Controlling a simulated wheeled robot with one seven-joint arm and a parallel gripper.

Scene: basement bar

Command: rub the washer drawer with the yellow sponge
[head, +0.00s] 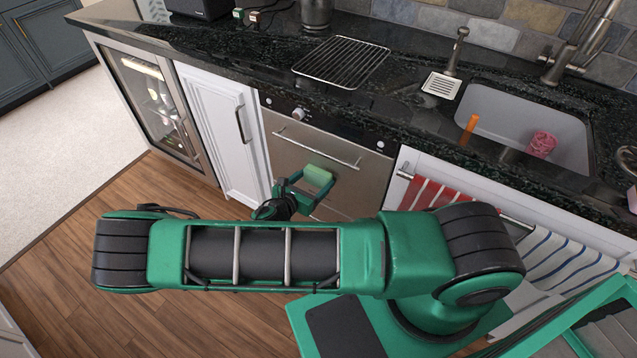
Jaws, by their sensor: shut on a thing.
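The washer drawer (363,185) is a brushed steel front under the counter, closed, with a long bar handle (318,147) and a dark control strip with a knob above it. My gripper (308,187) is in front of the drawer, below the handle, shut on the sponge (318,176). My arm hides the lower part of the drawer.
A white cabinet (218,128) and a glass-door cooler (150,95) are on the left. Striped towels (560,260) hang on a rail at right. Above are a wire rack (342,62) and a sink (520,115) holding a pink cup (541,144). The wood floor (120,205) at left is clear.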

